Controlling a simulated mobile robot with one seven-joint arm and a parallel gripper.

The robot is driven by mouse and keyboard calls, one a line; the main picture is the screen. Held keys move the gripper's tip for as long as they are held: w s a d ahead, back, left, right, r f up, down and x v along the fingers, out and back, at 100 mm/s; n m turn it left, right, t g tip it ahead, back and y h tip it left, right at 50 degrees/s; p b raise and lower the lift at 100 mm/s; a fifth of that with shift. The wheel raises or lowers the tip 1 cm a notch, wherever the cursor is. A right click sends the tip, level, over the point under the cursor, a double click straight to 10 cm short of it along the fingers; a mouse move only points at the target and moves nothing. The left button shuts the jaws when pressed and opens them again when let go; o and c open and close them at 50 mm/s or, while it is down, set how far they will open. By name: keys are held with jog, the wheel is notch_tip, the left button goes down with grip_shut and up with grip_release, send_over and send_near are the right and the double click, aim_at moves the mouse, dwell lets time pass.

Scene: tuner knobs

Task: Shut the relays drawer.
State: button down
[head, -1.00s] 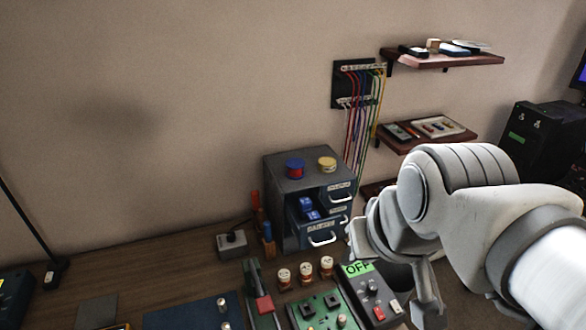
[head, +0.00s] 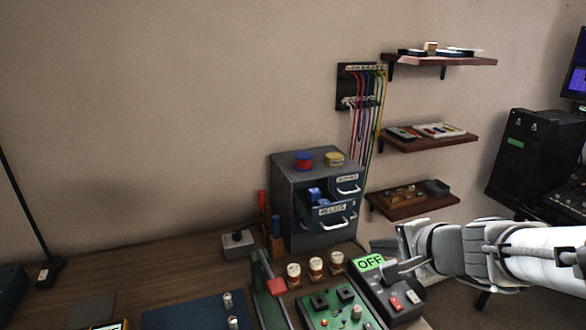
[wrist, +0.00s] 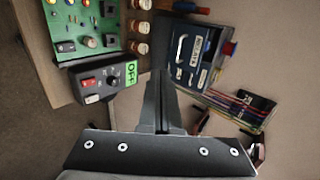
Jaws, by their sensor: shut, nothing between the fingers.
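The relays drawer (head: 318,222) is in the dark cabinet (head: 286,185) at the back of the bench. It stands partly open, and blue relays (head: 316,195) show above its labelled front. Its pale handle (head: 335,223) faces the front right. In the wrist view the relays drawer (wrist: 193,50) and its handle lie beyond my fingers, to the upper right. My gripper (wrist: 160,75) is shut and empty, apart from the drawer. In the head view my arm comes in from the right, with the gripper low, right of the cabinet.
A closed-looking upper drawer (head: 348,184) is above. Red and yellow spools (head: 303,160) sit on the cabinet. An OFF switch box (head: 388,295), a green board (head: 340,310) and several small jars (head: 316,268) stand in front. Shelves (head: 412,203) hang to the right.

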aim_at(324, 200)
jog(key=w+r+b+x, duration=0.1)
jog(key=r+b+x, duration=0.1)
jog(key=x, duration=1)
jog(key=shift+w+a, duration=0.3)
jog(key=shift+w, duration=0.4)
jog(key=shift+w, duration=0.1)
jog(key=w+a, duration=0.1)
jog(key=w, duration=0.3)
jog(key=w+a, duration=0.1)
jog(key=w, duration=0.3)
jog(key=w+a, duration=0.2)
jog(key=w, duration=0.2)
jog(key=shift+w+r, duration=0.1)
